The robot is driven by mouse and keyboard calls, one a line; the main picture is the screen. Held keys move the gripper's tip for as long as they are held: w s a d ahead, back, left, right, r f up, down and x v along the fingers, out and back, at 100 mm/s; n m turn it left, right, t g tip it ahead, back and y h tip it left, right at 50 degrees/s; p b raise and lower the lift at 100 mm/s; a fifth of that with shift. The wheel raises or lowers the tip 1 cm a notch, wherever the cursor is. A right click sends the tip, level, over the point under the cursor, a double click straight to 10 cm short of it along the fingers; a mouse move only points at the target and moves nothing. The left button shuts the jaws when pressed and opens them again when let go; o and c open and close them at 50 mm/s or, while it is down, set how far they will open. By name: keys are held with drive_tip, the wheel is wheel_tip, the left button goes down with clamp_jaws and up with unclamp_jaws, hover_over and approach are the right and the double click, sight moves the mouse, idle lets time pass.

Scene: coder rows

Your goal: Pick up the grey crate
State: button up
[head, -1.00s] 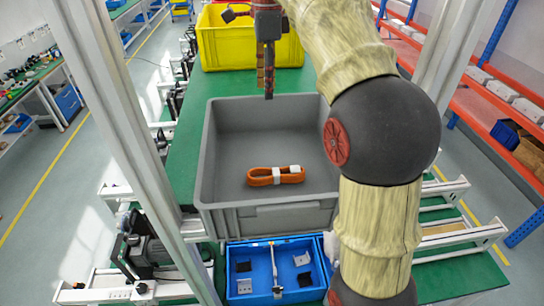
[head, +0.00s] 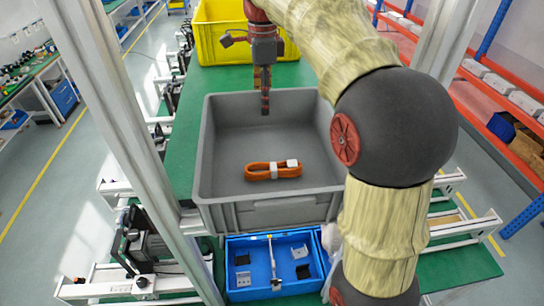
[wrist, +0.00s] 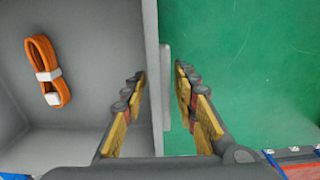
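The grey crate (head: 275,213) stands on the green table, open at the top. An orange cable bundle with white bands (head: 272,171) lies on its floor, and it also shows in the wrist view (wrist: 46,72). My gripper (head: 265,108) is at the crate's far wall. In the wrist view, my gripper (wrist: 159,78) is open, with the crate's rim (wrist: 151,40) between its fingers. One finger is over the crate's inside and the other is outside, over the green surface. Neither finger visibly grips the wall.
A yellow crate (head: 221,40) stands behind the grey crate. A blue divided tray (head: 248,293) with small parts sits just in front of it. Metal posts (head: 105,110) rise at left and right. Bare green table (head: 183,150) lies left of the crate and behind it.

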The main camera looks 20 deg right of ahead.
drive_tip(key=c, duration=0.6)
clamp_jaws()
idle(0.3)
